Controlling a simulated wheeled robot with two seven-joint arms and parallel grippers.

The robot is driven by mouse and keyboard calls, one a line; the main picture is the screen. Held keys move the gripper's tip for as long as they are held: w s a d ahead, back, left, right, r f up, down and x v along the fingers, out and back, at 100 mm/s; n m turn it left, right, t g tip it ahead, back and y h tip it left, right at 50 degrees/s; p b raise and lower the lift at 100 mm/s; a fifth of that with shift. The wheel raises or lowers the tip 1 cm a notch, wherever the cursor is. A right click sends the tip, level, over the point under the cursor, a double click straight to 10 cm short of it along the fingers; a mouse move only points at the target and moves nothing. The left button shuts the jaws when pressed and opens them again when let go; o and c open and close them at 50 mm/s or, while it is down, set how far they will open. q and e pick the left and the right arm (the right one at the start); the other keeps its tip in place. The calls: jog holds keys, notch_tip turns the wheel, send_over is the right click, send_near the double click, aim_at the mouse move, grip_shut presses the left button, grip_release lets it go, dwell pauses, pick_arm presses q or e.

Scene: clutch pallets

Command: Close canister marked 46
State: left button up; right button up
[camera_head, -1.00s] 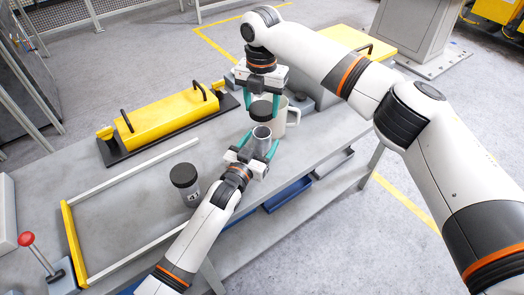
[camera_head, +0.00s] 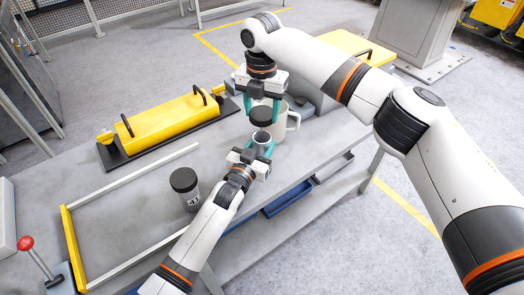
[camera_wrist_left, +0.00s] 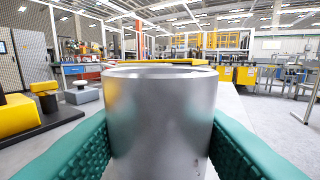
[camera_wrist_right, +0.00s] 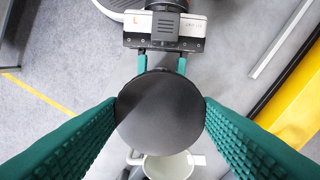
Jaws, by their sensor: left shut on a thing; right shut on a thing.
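My left gripper (camera_head: 262,148) is shut on an open, upright silver canister (camera_head: 261,137). The canister fills the middle of the left wrist view (camera_wrist_left: 158,125), its rim bare; no number is readable on it. My right gripper (camera_head: 261,106) is shut on a round black lid (camera_head: 261,115), just above and slightly behind the canister in the head view. In the right wrist view the lid (camera_wrist_right: 160,112) lies between both teal fingers and hides the canister. Whether lid and rim touch cannot be told.
A second canister (camera_head: 191,199) with a black lid stands inside a frame on the grey table (camera_head: 130,215); its label is unclear. A pale mug (camera_head: 292,121) stands close behind the held lid. A yellow block with handles (camera_head: 160,127) lies at the back left.

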send_over(262, 132)
jog(key=s, duration=0.3)
jog(key=shift+w+f, duration=0.15)
jog(key=shift+f, duration=1.05)
jog(key=shift+w+f, duration=0.1)
jog(key=shift+f, duration=1.1)
jog(key=shift+f, duration=0.9)
jog(key=shift+f, duration=0.6)
